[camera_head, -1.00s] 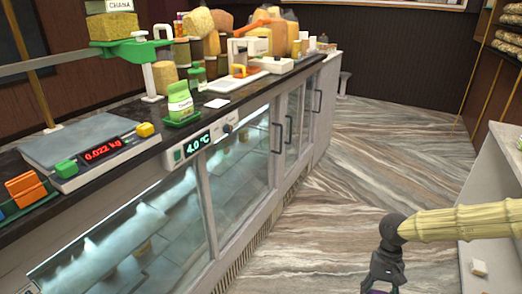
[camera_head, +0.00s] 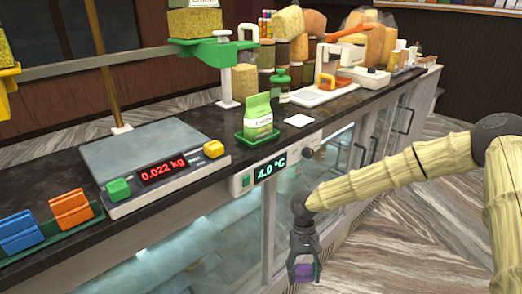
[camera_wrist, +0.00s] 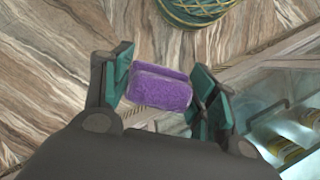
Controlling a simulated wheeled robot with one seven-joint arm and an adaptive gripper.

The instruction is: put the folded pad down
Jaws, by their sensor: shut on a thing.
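The folded pad (camera_wrist: 160,90) is purple and fuzzy. In the wrist view it sits between the two teal-lined fingers of my gripper (camera_wrist: 162,88), which is shut on it. In the head view my gripper (camera_head: 304,268) hangs at the lower middle, in front of the glass counter, with the purple pad (camera_head: 304,273) at its fingertips. The pad is held below the level of the countertop (camera_head: 214,115), above the floor. The fingers hide part of the pad's ends.
A scale (camera_head: 150,160) reading 0.022 kg stands on the counter. Orange (camera_head: 71,208) and blue (camera_head: 19,232) blocks are at its left. A green packet (camera_head: 258,117) stands on a small tray, beside a white card (camera_head: 299,120). A round, yellow-banded green thing (camera_wrist: 200,8) is on the floor.

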